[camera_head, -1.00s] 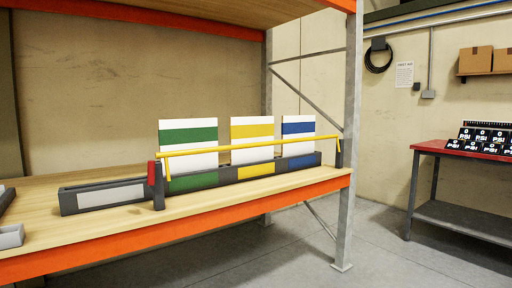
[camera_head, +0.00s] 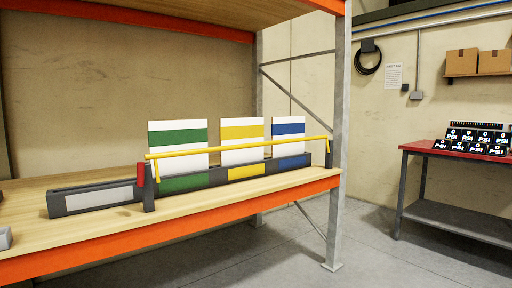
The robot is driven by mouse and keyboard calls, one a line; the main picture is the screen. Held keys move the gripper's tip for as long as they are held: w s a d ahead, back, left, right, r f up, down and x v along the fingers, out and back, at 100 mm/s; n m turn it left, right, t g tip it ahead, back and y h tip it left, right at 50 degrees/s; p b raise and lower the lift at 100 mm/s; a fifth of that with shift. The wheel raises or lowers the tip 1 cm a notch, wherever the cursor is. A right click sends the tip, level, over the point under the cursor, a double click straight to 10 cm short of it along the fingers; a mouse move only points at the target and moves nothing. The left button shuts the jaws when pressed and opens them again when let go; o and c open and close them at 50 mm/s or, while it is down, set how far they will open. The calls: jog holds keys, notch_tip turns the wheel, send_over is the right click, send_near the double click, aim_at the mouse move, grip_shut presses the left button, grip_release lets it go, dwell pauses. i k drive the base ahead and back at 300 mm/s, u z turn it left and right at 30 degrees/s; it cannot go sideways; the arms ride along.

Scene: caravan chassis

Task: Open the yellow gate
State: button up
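The yellow gate (camera_head: 236,148) is a long thin yellow bar across the front of a dark rack (camera_head: 95,201) on the wooden shelf. It lies roughly level, from a dark post with a red piece (camera_head: 141,174) at its left to a dark post (camera_head: 329,158) at its right. A short yellow rod hangs down near its left end. Behind the bar stand white panels with a green stripe (camera_head: 178,137), a yellow stripe (camera_head: 243,131) and a blue stripe (camera_head: 289,129). My gripper is not in view.
The shelf (camera_head: 60,236) has an orange front beam (camera_head: 190,234) and a grey upright (camera_head: 337,150) at its right. A grey box (camera_head: 5,238) sits at the left edge. A red-topped table (camera_head: 425,147) with several PSI displays stands at the right. Floor between is clear.

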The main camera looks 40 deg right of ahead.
aim_at(155, 156)
jog(key=z, duration=0.05)
jog(key=i, duration=0.9)
jog(key=u, duration=0.1)
